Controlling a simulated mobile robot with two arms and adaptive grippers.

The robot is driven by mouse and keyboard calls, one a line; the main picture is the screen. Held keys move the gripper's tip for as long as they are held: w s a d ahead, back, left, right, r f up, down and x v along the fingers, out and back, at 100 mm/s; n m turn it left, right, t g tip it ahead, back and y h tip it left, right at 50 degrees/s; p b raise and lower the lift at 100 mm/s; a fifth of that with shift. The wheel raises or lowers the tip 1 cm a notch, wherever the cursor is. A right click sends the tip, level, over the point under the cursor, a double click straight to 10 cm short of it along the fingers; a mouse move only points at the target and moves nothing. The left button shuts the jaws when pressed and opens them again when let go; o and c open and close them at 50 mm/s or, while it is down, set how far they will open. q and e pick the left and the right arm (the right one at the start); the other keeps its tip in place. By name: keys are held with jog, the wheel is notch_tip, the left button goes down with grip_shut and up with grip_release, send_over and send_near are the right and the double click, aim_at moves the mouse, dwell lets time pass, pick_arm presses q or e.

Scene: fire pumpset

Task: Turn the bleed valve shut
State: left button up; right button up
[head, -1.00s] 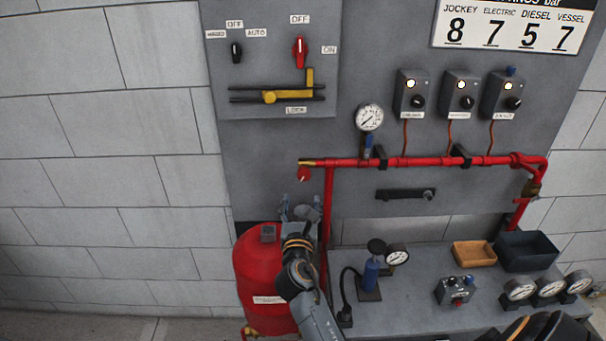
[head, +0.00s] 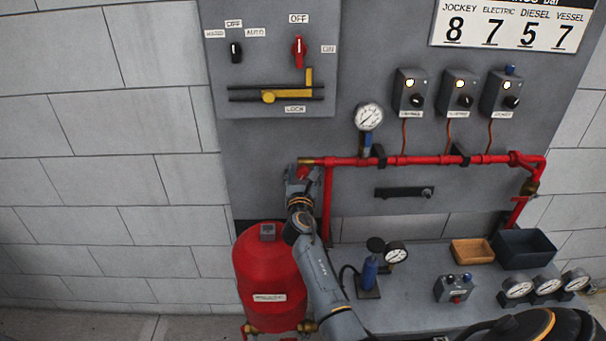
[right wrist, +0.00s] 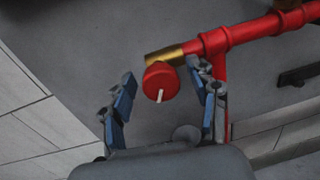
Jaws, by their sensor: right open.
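The bleed valve is a red round knob (right wrist: 161,82) with a white mark, under the brass end (right wrist: 164,56) of the red pipe. In the right wrist view the mark points almost straight down. In the head view the knob (head: 302,173) is partly hidden by my gripper. My right gripper (head: 300,178) is just below and in front of it, fingers pointing up. In the right wrist view its blue-padded fingers (right wrist: 160,88) are open, one on each side of the knob, with visible gaps. My left gripper is in neither view.
The red pipe (head: 420,160) runs right from the valve, with a gauge (head: 369,117) above it. A red vessel (head: 268,275) stands below left. The grey bench (head: 410,312) holds gauges, a small control box (head: 454,288) and two trays. The wall panel is close behind.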

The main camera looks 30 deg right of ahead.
jog(key=c, duration=1.2)
